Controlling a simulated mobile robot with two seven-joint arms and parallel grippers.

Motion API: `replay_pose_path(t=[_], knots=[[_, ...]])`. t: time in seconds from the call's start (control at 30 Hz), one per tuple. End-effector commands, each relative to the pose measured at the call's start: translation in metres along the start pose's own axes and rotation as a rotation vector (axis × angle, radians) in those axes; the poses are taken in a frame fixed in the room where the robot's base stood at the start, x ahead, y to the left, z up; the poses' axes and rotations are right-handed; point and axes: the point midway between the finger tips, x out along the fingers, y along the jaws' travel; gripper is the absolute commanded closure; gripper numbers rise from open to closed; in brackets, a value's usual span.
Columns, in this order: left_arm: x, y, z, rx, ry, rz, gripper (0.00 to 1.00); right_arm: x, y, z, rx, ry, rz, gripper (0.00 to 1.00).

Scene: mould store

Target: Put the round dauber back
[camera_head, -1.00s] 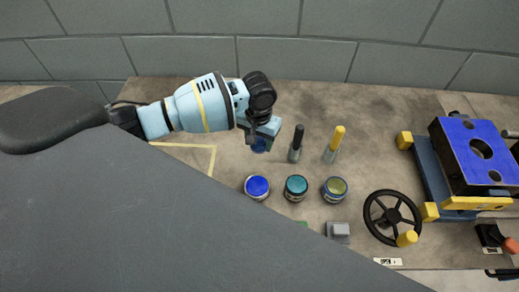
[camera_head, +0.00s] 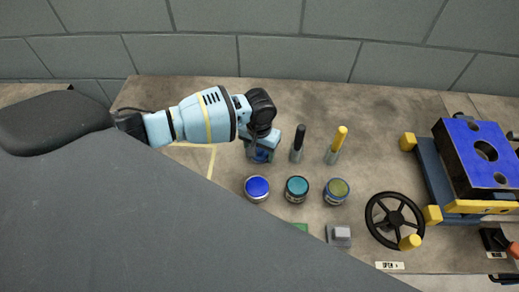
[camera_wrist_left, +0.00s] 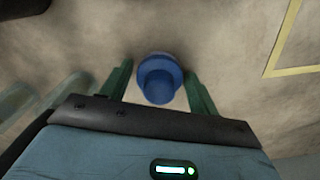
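A blue round-topped piece (camera_wrist_left: 159,82), which I take to be the round dauber, stands between the fingers of my left gripper (camera_wrist_left: 159,72) in the left wrist view. A narrow gap shows on each side of it, so the fingers look open around it. In the head view my left gripper (camera_head: 262,152) is low over the bench, left of the black-handled tool (camera_head: 298,143), and mostly hides the blue piece. A yellow-handled tool (camera_head: 337,143) stands further right. Both tools stand upright on grey lower parts. My right gripper is not in view.
Blue (camera_head: 257,188), teal (camera_head: 297,188) and olive (camera_head: 337,190) pots stand in a row in front. A grey block (camera_head: 339,235), black handwheel (camera_head: 395,219) and blue mould (camera_head: 482,155) lie to the right. A yellow outline (camera_head: 212,163) marks the bench at left.

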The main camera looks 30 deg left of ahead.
Motion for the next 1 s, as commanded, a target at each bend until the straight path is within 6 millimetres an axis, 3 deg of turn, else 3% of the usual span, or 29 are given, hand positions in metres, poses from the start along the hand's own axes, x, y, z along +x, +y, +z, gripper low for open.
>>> replay_pose_path(t=[0.47,1.0], knots=[[-0.009,0.000,-0.001,0.000,0.003,0.001,0.29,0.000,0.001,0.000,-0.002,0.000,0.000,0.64],[-0.106,0.001,-0.001,0.000,0.005,0.002,0.29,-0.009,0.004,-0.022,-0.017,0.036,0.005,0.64]])
